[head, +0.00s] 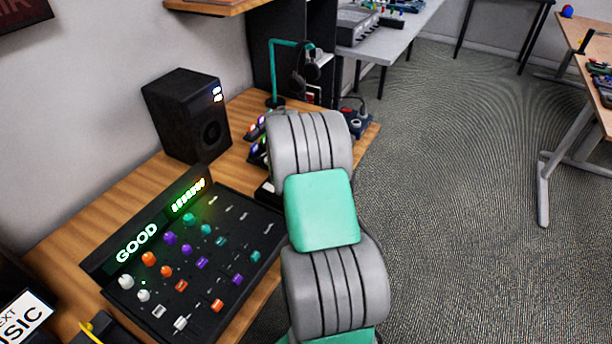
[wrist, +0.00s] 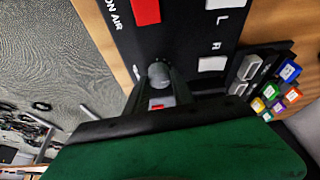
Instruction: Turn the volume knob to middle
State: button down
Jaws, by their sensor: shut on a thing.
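In the wrist view, a round grey knob (wrist: 159,71), which I take to be the volume knob, stands on a black panel (wrist: 185,40). My gripper (wrist: 161,88) is shut on it, with one dark finger on each side. Small white lettering beside the knob is partly covered and I cannot read it, so the knob's setting is unclear. In the head view my arm hides the gripper and the knob.
The panel has a red button (wrist: 146,10) and white buttons (wrist: 212,63). Several coloured buttons (wrist: 288,71) sit nearby. In the head view, a mixer (head: 235,195) showing "GOOD", a black speaker (head: 188,115) and a headphone stand (head: 272,70) share the wooden desk.

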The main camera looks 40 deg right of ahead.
jog(key=shift+m, duration=0.4)
jog(key=c, duration=1.1)
grip_release()
jog(key=v, duration=0.7)
jog(key=shift+a+r+b, duration=0.2)
jog(key=shift+r+b, duration=0.15)
